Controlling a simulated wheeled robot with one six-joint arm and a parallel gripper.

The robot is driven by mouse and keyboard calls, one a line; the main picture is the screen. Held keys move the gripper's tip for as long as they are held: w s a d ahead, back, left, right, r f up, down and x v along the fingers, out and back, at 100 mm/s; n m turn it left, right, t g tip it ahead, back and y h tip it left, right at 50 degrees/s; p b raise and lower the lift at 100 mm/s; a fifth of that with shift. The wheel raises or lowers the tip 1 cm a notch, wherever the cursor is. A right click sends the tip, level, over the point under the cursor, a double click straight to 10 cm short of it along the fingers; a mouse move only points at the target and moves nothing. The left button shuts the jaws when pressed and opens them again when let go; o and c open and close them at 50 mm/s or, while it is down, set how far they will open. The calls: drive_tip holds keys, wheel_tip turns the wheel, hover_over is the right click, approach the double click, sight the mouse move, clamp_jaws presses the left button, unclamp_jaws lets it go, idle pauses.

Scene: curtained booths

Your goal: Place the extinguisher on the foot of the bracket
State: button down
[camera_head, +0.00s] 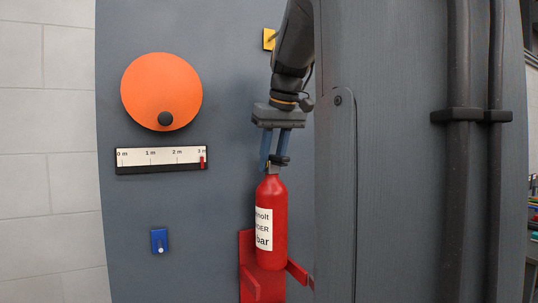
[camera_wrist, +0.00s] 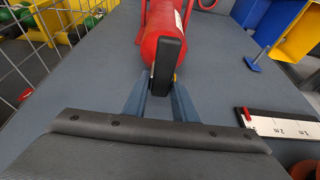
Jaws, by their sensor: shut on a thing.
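The red extinguisher (camera_head: 274,190) hangs upright from my gripper (camera_head: 274,160), with a white label on its side. My gripper points down and is shut on the dark top of the extinguisher. The red bracket (camera_head: 246,243) is on the grey panel, directly behind and below the extinguisher, with side arms low down. Whether the extinguisher's base touches the bracket's foot cannot be told. In the wrist view the extinguisher (camera_wrist: 160,40) runs away from between the two blue fingers (camera_wrist: 160,95), and its dark top hides part of its body.
An orange disc (camera_head: 160,88), a ruler strip (camera_head: 160,158) and a blue switch (camera_head: 160,240) are on the panel to the left. A yellow piece (camera_head: 268,39) is above. A grey wall edge with dark pipes (camera_head: 458,180) stands close on the right. A wire basket (camera_wrist: 60,25) shows in the wrist view.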

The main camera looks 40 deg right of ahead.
sight(279, 189)
wheel_tip(279, 189, down, 17)
drive_tip(key=p, duration=0.4)
drive_tip(key=shift+r, duration=0.15)
idle(0.3)
drive_tip(key=c, duration=1.5)
unclamp_jaws()
drive_tip(key=shift+f, duration=0.25)
drive_tip(key=shift+o, duration=0.2)
drive_tip(key=b+v, duration=0.2)
drive_tip(key=v, duration=1)
drive_tip(key=shift+r, duration=0.15)
